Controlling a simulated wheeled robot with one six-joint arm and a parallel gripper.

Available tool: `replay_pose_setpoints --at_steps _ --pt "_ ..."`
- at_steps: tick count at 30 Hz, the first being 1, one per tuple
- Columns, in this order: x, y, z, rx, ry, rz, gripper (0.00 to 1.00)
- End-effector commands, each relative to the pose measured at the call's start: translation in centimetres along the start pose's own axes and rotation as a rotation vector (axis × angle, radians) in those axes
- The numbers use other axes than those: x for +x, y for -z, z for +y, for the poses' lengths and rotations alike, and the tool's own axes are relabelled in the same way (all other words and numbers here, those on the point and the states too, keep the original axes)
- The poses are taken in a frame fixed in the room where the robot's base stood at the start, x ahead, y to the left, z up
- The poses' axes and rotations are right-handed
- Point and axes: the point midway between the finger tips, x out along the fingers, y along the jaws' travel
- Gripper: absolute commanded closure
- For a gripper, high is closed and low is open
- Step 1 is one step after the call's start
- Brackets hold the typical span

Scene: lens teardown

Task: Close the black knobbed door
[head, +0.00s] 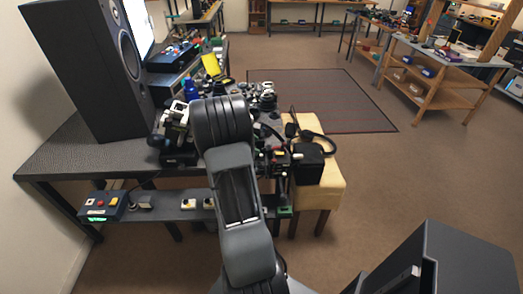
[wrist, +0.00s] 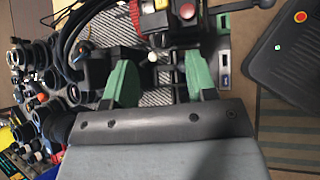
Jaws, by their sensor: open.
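My gripper (wrist: 160,62) shows in the wrist view with its two green fingers apart and nothing clearly held between them. A small pale round knob (wrist: 152,57) lies in line with the gap between the fingers. It seems to sit at the edge of a dark part that may be the black door, but I cannot tell how far it is swung. I cannot tell whether either finger touches it. In the head view my arm hides much of the bench and the fingers are not clear. No knobbed door can be made out there.
The cluttered dark bench (head: 75,150) carries a large black speaker (head: 85,65). A light wooden stool (head: 325,190) holds a black box (head: 308,165) and headphones. A button box (wrist: 180,12) is close beyond the fingers. Brown floor (head: 400,180) is open to the right.

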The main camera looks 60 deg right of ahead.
Motion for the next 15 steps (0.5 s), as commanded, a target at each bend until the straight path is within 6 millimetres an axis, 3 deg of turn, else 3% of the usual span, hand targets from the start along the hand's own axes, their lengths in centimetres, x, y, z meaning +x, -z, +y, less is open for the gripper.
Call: replay_pose_setpoints --at_steps 6,15 --pt "3.1 0.0 0.0 0.002 0.002 0.000 0.48" --pt "4.7 0.0 0.0 0.002 0.000 0.001 0.48"
